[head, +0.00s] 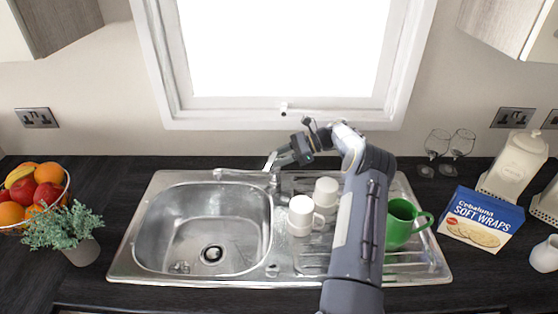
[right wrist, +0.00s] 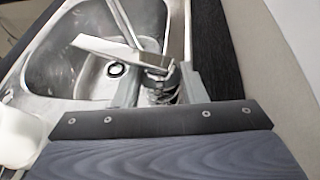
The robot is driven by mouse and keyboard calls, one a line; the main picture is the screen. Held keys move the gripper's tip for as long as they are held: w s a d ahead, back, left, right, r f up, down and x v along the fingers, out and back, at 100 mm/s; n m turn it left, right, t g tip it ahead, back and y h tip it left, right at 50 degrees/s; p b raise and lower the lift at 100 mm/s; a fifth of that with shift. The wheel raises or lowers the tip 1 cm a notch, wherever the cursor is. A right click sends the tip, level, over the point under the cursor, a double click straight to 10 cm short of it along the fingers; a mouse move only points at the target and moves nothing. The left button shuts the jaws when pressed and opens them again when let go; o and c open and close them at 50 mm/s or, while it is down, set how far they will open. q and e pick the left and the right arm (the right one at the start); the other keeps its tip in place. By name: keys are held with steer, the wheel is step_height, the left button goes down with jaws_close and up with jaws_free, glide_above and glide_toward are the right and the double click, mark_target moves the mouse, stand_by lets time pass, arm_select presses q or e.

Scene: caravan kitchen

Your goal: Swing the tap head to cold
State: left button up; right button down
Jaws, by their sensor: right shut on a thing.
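The tap (head: 273,183) stands at the back edge of the steel sink, with its spout reaching left over the bowl. In the right wrist view the tap's round metal body (right wrist: 160,90) sits between my fingers, and a flat lever (right wrist: 100,50) points out to the left over the bowl. My right gripper (head: 274,161) comes to the tap from the right and is shut on the tap head. The fingers of my right gripper (right wrist: 158,86) show on both sides of it. My left gripper is not in view.
The sink bowl (head: 180,245) is empty. White mugs (head: 300,215) and a green jug (head: 398,225) stand on the drainer under my right arm. A wraps box (head: 480,218) and wine glasses (head: 437,145) are at right. A plant (head: 62,228) and fruit bowl are at left.

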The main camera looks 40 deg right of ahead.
steer(key=shift+w+n+g+y+b, duration=0.1)
steer(key=shift+n+g+y+b, duration=0.35)
steer(key=shift+n+g, duration=0.5)
steer(key=c, duration=0.9)
jaws_free()
steer(key=shift+r+m+t+p, duration=0.1)
steer(key=shift+m+t+p, duration=0.15)
steer(key=shift+m+p, duration=0.15)
